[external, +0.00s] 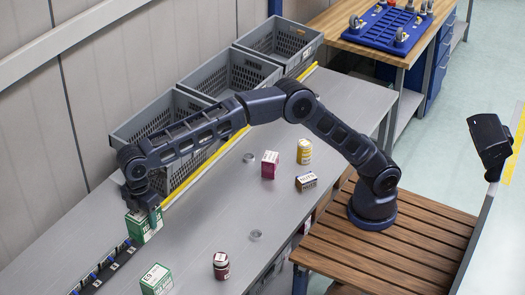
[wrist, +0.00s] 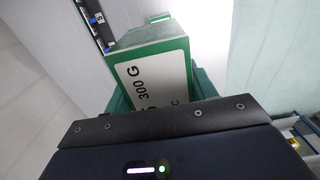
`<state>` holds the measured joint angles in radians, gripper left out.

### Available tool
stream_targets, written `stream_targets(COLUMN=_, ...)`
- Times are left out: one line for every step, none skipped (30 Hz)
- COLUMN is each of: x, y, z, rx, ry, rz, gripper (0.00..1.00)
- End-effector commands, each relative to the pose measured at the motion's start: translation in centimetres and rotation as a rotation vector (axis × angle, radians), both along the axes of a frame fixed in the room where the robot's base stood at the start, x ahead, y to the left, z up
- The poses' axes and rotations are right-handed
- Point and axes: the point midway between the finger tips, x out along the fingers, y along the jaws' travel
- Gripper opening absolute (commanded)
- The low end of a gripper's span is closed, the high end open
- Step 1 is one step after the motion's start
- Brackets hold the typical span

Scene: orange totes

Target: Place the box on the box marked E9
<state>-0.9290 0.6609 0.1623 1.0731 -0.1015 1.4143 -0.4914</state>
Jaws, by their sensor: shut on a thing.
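My gripper (external: 150,205) is shut on a green and white box (external: 142,229), at the left of the external view. In the wrist view the held box (wrist: 155,72) fills the space between the fingers and shows "300 G" on its white label. Another green and white box (external: 157,280), which seems to be marked E9, stands on the table at the bottom, nearer the camera than the held box and apart from it. The E9 box cannot be made out in the wrist view. I cannot tell whether the held box touches the table.
A dark red jar (external: 221,266) stands right of the E9 box. A pink box (external: 270,164), a yellow can (external: 304,151) and a dark box (external: 306,181) stand farther back. Grey crates (external: 160,125) line the wall. A dark rail (external: 105,270) lies left of the E9 box. The mid-table is mostly clear.

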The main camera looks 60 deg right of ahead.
Motion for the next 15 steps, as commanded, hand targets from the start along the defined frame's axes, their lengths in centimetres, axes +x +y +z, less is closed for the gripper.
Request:
stream_targets(x=-0.3, y=0.7, z=0.3, rx=0.000, ry=0.000, rz=0.003, gripper=0.30)
stream_targets(x=-0.4, y=0.9, z=0.5, rx=0.001, ry=0.000, rz=0.004, gripper=0.30)
stream_targets(x=-0.5, y=1.2, z=0.6, rx=0.001, ry=0.000, rz=0.005, gripper=0.30)
stream_targets(x=-0.6, y=1.3, z=0.6, rx=0.001, ry=0.000, rz=0.006, gripper=0.30)
stream_targets(x=-0.6, y=1.4, z=0.5, rx=0.000, ry=0.001, rz=0.006, gripper=0.30)
stream_targets(x=-0.7, y=1.5, z=0.2, rx=-0.001, ry=0.001, rz=0.007, gripper=0.30)
stream_targets(x=-0.7, y=1.5, z=-0.2, rx=-0.002, ry=0.002, rz=0.007, gripper=0.30)
stream_targets(x=-0.7, y=1.5, z=-0.6, rx=-0.002, ry=0.002, rz=0.007, gripper=0.30)
stream_targets(x=-0.7, y=1.5, z=-1.3, rx=-0.003, ry=0.002, rz=0.007, gripper=0.30)
stream_targets(x=-0.7, y=1.5, z=-2.0, rx=-0.003, ry=0.002, rz=0.007, gripper=0.30)
stream_targets(x=-0.7, y=1.5, z=-2.6, rx=-0.004, ry=0.003, rz=0.007, gripper=0.30)
stream_targets(x=-0.7, y=1.5, z=-3.5, rx=-0.003, ry=0.002, rz=0.008, gripper=0.30)
stream_targets(x=-0.8, y=1.5, z=-4.2, rx=-0.004, ry=0.003, rz=0.008, gripper=0.30)
stream_targets(x=-0.8, y=1.5, z=-4.8, rx=-0.003, ry=0.002, rz=0.008, gripper=0.30)
stream_targets(x=-0.8, y=1.5, z=-5.7, rx=-0.003, ry=0.002, rz=0.008, gripper=0.30)
